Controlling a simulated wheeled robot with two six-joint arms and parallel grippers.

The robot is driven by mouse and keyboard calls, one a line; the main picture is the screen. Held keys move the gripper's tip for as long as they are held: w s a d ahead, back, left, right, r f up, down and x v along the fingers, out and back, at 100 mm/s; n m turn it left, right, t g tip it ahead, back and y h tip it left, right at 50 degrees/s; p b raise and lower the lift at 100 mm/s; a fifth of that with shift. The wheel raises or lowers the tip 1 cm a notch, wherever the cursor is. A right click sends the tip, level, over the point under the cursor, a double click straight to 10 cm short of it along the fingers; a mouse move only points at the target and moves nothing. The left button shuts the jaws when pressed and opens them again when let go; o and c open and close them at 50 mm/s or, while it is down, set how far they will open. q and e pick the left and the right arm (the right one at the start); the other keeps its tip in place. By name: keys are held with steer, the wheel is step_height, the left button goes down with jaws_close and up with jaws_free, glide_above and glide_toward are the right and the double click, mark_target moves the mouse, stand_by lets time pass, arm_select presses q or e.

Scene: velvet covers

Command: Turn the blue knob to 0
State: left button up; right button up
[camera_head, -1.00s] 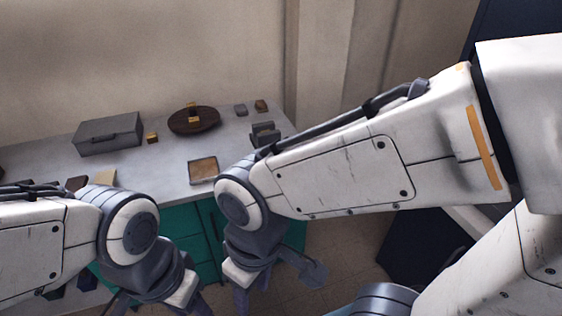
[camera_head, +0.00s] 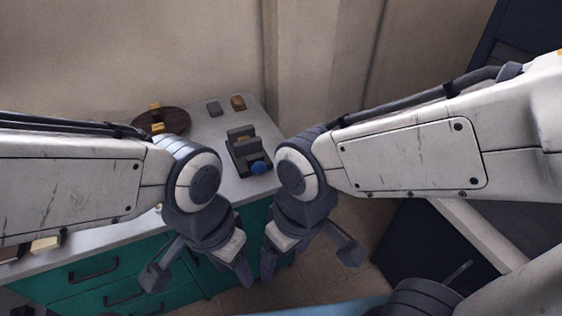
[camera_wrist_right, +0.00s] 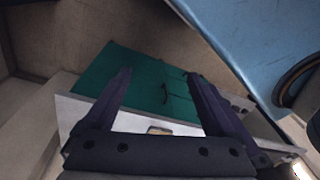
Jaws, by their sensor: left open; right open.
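The blue knob (camera_head: 258,168) sits on the front of a small dark grey device (camera_head: 238,143) near the right end of the counter. It shows in the head view between my two arms. I cannot read its setting. My left gripper (camera_head: 198,276) is open and empty, below and left of the knob in the picture, in front of the cabinet. My right gripper (camera_head: 310,262) is open and empty, below and right of the knob. In the right wrist view its spread fingers (camera_wrist_right: 158,76) frame the teal cabinet front; the knob does not show there.
The grey counter (camera_head: 212,132) stands on a teal cabinet (camera_head: 110,270) with drawer handles. A round brown dish (camera_head: 168,121), a small grey block (camera_head: 214,107) and a brown block (camera_head: 238,102) lie behind the device. A dark blue object (camera_head: 415,245) stands at right.

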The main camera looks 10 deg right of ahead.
steer(key=w+a+f+m+t+y+b, duration=0.1)
steer(key=w+a+f+t+b, duration=0.15)
steer(key=w+f, duration=0.5)
steer(key=w+a+f+t+y+b, duration=0.1)
steer(key=w+a+f+t+b, duration=0.25)
steer(key=w, duration=0.75)
steer(key=m+t+y+b, duration=0.1)
steer(key=t+y+b, duration=0.1)
steer(key=t+b, duration=0.7)
glide_toward(260, 170)
steer(key=shift+t, duration=0.9)
steer(key=x, duration=0.2)
steer(key=f+p+x, duration=0.1)
steer(key=x, duration=0.5)
steer(key=shift+a+f+p, duration=0.1)
steer(key=shift+f+p, duration=0.15)
steer(key=shift+p, duration=0.15)
steer(key=shift+w+a, duration=0.25)
steer(key=shift+w, duration=0.4)
steer(key=c, duration=1.4)
steer(key=shift+o, duration=0.2)
